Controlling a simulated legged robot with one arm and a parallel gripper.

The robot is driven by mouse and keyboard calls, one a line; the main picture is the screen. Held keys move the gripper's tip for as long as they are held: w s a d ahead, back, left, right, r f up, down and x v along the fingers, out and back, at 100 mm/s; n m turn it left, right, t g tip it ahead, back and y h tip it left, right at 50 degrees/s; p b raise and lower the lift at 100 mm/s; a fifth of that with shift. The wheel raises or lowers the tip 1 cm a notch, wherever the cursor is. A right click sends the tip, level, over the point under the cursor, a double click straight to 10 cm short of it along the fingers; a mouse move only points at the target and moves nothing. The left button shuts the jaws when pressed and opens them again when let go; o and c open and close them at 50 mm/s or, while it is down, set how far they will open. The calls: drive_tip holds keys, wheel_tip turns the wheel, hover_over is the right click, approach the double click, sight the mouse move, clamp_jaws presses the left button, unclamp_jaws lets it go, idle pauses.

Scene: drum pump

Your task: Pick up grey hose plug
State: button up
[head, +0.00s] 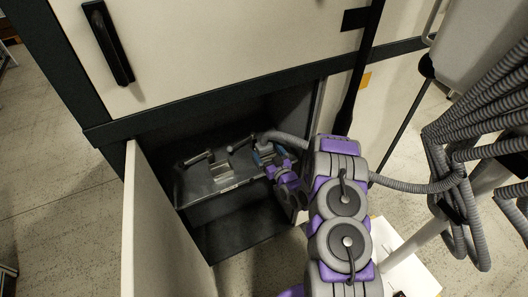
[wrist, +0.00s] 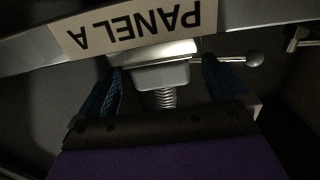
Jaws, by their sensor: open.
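The grey hose plug (wrist: 162,75) is a pale grey block just below the "PANEL A" label in the wrist view. A ribbed hose end (wrist: 166,98) runs from it toward my gripper. My gripper (wrist: 160,82) is open, with one blue finger on each side of the plug. Dark gaps show between the fingers and the plug, so it is not gripped. In the head view my gripper (head: 268,156) is inside the low cabinet, at the right end of the panel (head: 197,187). The plug is mostly hidden there by my gripper.
A lever with a ball knob (wrist: 254,60) lies right of the plug. A grey hose (head: 287,138) arches close above my gripper. The open cabinet door (head: 150,225) stands at left. More grey hoses (head: 480,130) hang at right. The cabinet floor (head: 235,232) is clear.

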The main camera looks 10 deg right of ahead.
drive_tip(key=shift+w+a, duration=0.15)
drive_tip(key=shift+w, duration=0.45)
drive_tip(key=shift+c, duration=0.4)
drive_tip(key=c, duration=1.1)
